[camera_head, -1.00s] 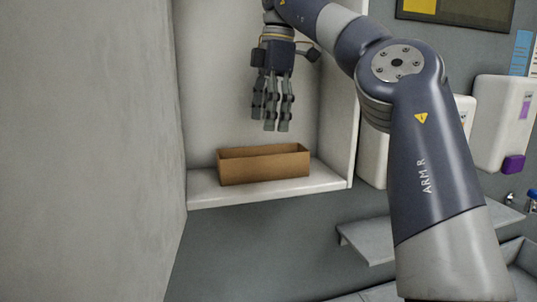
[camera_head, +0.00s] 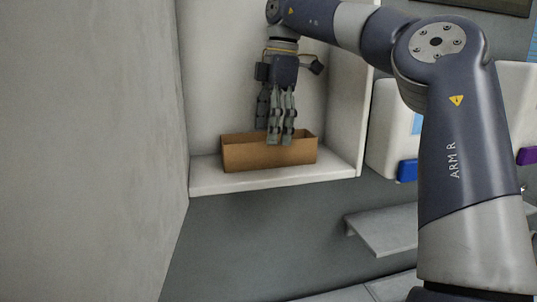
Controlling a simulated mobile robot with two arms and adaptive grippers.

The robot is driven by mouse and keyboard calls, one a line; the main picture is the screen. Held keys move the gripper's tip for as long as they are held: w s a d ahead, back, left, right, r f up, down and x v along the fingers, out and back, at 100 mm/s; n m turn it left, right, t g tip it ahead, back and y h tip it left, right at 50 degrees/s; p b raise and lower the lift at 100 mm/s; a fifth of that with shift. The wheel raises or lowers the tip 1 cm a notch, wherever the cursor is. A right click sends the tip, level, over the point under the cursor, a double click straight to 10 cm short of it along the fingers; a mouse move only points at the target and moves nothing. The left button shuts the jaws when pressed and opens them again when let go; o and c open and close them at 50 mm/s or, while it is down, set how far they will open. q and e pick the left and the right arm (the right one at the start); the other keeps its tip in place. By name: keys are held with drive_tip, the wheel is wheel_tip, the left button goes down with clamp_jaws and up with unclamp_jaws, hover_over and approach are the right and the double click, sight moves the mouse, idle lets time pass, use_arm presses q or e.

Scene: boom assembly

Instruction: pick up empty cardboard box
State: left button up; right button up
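The brown cardboard box (camera_head: 245,155) is a long, open-topped box standing upright on a white shelf (camera_head: 215,186). Its inside is mostly hidden from this angle. My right gripper (camera_head: 279,138) points straight down at the box, with its fingers overlapping the box's upper front edge in the picture. At least one finger shows in front of the front wall, and another is partly behind it. The fingers look spread, and the box sits flat on the shelf. Whether a finger touches the box I cannot tell. My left gripper is out of view.
White shelf side walls (camera_head: 345,110) stand close on the right, and a grey wall (camera_head: 90,150) is on the left. White dispensers (camera_head: 393,130) hang to the right. A lower grey ledge (camera_head: 385,232) juts out below them.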

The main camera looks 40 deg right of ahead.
sight(268, 147)
drive_tip(key=f, duration=0.1)
drive_tip(key=a+f+p, duration=0.1)
drive_tip(key=shift+f, duration=0.3)
drive_tip(key=shift+w+f, duration=0.1)
drive_tip(key=shift+f, duration=0.6)
drive_tip(key=c, duration=0.8)
drive_tip(key=shift+c, duration=0.8)
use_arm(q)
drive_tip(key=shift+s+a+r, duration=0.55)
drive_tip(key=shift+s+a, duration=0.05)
